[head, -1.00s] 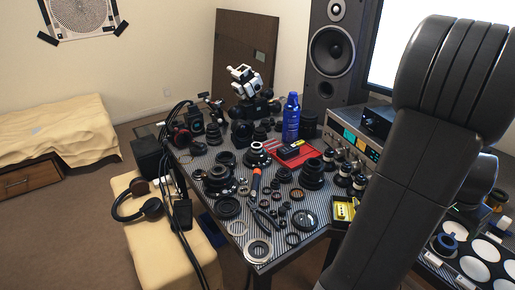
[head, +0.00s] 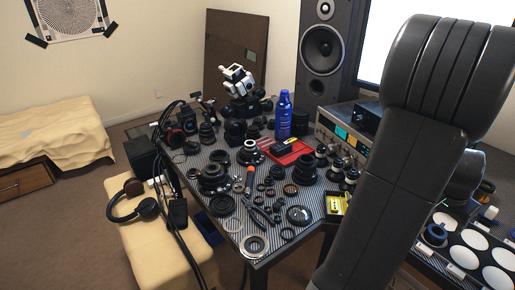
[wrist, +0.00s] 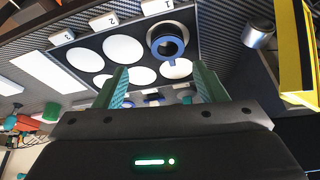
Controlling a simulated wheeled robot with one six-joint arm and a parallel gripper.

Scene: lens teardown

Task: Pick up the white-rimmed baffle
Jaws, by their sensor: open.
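A flat ring with a pale, silvery-white rim (head: 254,246) lies on the front corner of the striped table in the head view; it looks like the white-rimmed baffle, though I cannot be sure. In the head view my arm hides the gripper.
The striped table (head: 226,245) is crowded with lens parts, pliers (head: 262,210), a red tray (head: 290,152) and a blue bottle (head: 284,116). A black tray (wrist: 88,52) with white discs holds a blue-collared ring (wrist: 168,42). A yellow-edged box (wrist: 293,50) stands nearby.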

